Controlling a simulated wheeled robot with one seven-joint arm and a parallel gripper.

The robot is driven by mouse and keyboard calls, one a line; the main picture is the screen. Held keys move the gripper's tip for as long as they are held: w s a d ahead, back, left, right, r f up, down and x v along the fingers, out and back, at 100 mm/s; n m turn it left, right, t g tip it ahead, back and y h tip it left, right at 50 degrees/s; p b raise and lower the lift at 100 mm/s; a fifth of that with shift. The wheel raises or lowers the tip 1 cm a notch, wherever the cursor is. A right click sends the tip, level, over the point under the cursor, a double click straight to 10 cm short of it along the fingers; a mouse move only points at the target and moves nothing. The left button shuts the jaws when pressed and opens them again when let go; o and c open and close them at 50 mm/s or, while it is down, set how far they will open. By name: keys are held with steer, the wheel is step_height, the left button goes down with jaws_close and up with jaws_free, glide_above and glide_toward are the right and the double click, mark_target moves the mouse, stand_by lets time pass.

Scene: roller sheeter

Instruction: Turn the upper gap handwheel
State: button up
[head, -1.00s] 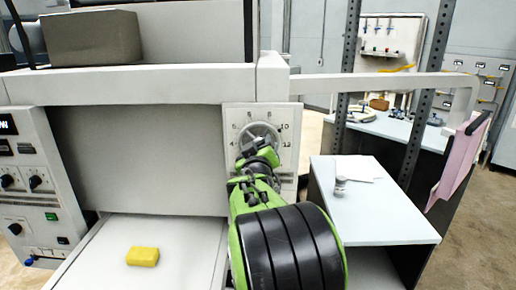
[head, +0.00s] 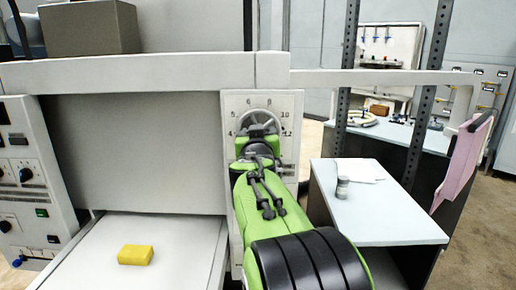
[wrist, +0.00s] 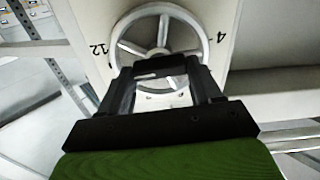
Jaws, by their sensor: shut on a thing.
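The upper gap handwheel (head: 260,115) is a grey spoked wheel on a pale numbered dial plate (head: 291,140) on the machine's front. In the wrist view the handwheel (wrist: 160,50) faces me, with a hub, several spokes and the marks 12 and 4 beside it. My gripper (head: 257,134) is at the lower part of the wheel and hides part of it. In the wrist view the black fingers of my gripper (wrist: 160,70) are shut on the rim. The exact contact is partly covered by the fingers.
A control panel (head: 25,175) with knobs is on the left. A yellow block (head: 135,255) lies on the pale bed (head: 185,255). On the right are a side table (head: 385,215) with a small jar (head: 342,187), dark posts (head: 420,110) and a pink sheet (head: 462,165) on a white rail.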

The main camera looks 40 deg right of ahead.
steer(key=shift+f+m+b, duration=0.15)
steer(key=shift+m+b, duration=1)
steer(key=shift+m, duration=0.15)
steer(key=o, duration=1.1)
steer(key=shift+c, duration=0.2)
steer(key=b+v, duration=0.3)
steer(key=v, duration=1.2)
steer(key=shift+s+a, duration=0.25)
steer(key=shift+s, duration=0.05)
steer(key=s+a+f+n+g+y, duration=0.2)
steer(key=a+f, duration=0.4)
steer(key=f, duration=0.3)
steer(key=s+a+f+n+g+y, duration=0.3)
steer(key=s+a+f+n+y, duration=0.2)
steer(key=f, duration=0.4)
steer(key=s+a+f+n+g+y, duration=0.2)
steer(key=s+a+f+n+y, duration=0.1)
steer(key=s+a+f+y, duration=0.2)
steer(key=s+a+f, duration=0.2)
steer(key=a+f, duration=0.1)
steer(key=f, duration=0.1)
steer(key=shift+s+a+f+g, duration=0.25)
steer(key=shift+a+f+g, duration=0.05)
steer(key=shift+a+f, duration=0.1)
